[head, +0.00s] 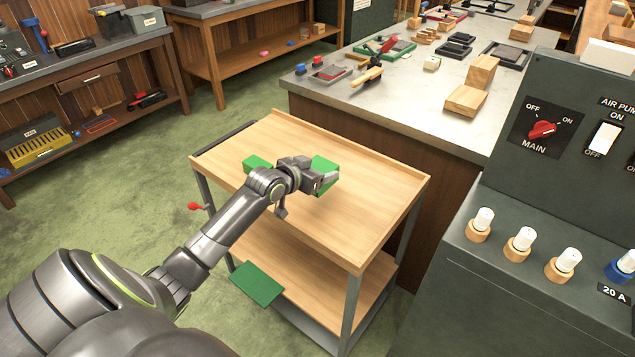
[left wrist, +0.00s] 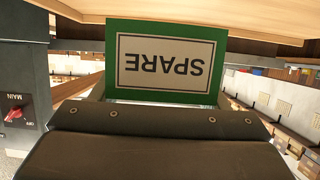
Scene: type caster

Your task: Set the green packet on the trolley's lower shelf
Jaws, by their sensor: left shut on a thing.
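My left gripper (head: 326,184) is shut on a green packet (head: 323,164) over the right-middle part of the trolley's upper shelf (head: 375,187). In the left wrist view the packet (left wrist: 211,94) shows a green border and a white label reading SPARE, upside down. The fingers hide part of the packet in the head view. I cannot tell how far it is above the upper shelf. The trolley's lower shelf (head: 330,285) is bare where it shows. A flat green piece (head: 258,284) shows at its left front edge. My right gripper is not in view.
A small green block (head: 257,163) lies on the upper shelf, left of my gripper. A red-ended lever (head: 196,206) sticks out by the trolley's left side. A workbench (head: 320,95) stands behind, and a dark control console (head: 500,260) is at the right.

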